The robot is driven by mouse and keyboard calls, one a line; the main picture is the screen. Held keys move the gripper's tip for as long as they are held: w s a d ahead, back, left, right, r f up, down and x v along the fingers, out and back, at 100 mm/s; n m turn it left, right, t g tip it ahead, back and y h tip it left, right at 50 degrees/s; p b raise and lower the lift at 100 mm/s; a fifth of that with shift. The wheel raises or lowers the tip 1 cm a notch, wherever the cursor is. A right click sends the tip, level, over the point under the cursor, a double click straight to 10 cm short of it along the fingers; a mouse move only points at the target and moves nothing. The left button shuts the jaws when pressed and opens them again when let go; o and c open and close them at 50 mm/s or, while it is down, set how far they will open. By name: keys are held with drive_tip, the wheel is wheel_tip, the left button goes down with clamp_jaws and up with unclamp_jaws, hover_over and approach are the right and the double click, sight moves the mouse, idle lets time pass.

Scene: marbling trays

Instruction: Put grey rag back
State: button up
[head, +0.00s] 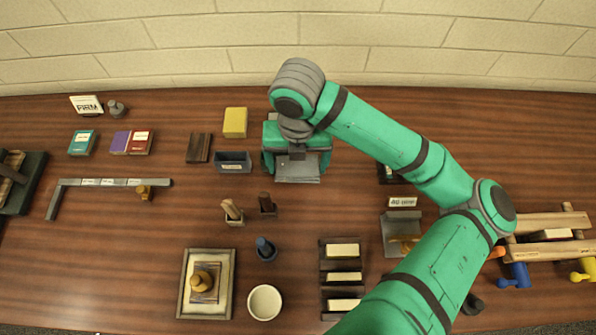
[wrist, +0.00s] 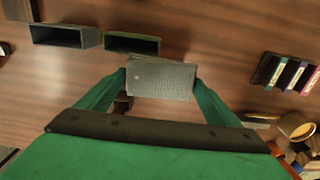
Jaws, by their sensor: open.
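The grey rag (wrist: 162,78) shows as a flat, light grey rectangle between my fingertips in the wrist view. A grey flat piece, likely the same rag (head: 298,171), shows just below my gripper in the head view. My gripper (head: 297,158) points down over the back middle of the table. Its green fingers are spread, one at each side of the rag, in the wrist view (wrist: 161,84). I cannot tell whether the fingers touch it. The hand hides what lies under the rag.
A dark labelled bin (head: 233,162) stands just left of my gripper. A framed tray (head: 182,290), a white bowl (head: 265,302) and a dark rack (head: 327,285) stand in front.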

sight(296, 169)
drive_tip(key=f, duration=0.3)
drive_tip(key=shift+s+a, duration=0.1)
drive_tip(key=shift+s, duration=0.3)
drive_tip(key=shift+c, duration=1.4)
drive_tip(key=shift+w+f, duration=0.1)
drive_tip(key=shift+f, duration=1.75)
drive_tip(key=o, duration=1.2)
wheel_tip(296, 169, up, 11)
drive_tip(key=shift+w, duration=0.1)
drive_tip(key=shift+r, duration=0.55)
